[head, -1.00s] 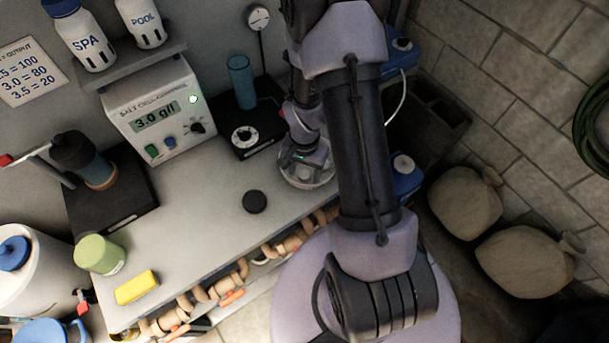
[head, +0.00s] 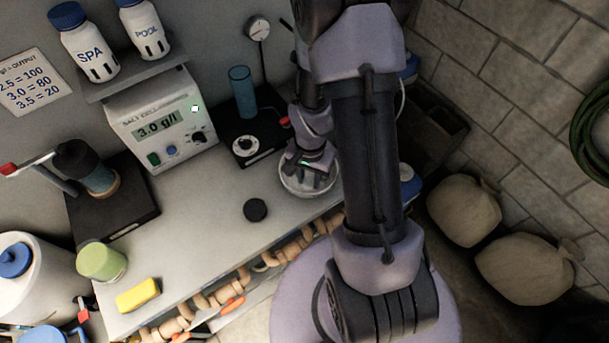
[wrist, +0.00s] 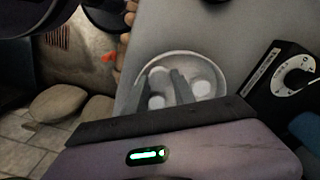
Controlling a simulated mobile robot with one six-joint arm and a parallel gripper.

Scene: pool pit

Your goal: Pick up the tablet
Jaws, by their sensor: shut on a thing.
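Several round white tablets (wrist: 203,89) lie in a shallow pale dish (wrist: 221,68) in the wrist view. The dish also shows on the grey bench in the head view (head: 312,193), partly behind my arm. My gripper (head: 312,174) is over the dish with its fingers pointing down into it. In the wrist view, its two dark fingers (wrist: 164,84) reach in among the tablets, close together. They are shut on a tablet, which the fingers partly hide; I cannot tell clearly which one or whether it is off the dish's bottom.
A black stand with a dial (head: 245,145) and a blue cylinder (head: 242,92) is just left of the dish. A dark puck (head: 255,210) lies nearer the front edge. The salt meter (head: 160,120) stands farther left. The bench between puck and meter is clear.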

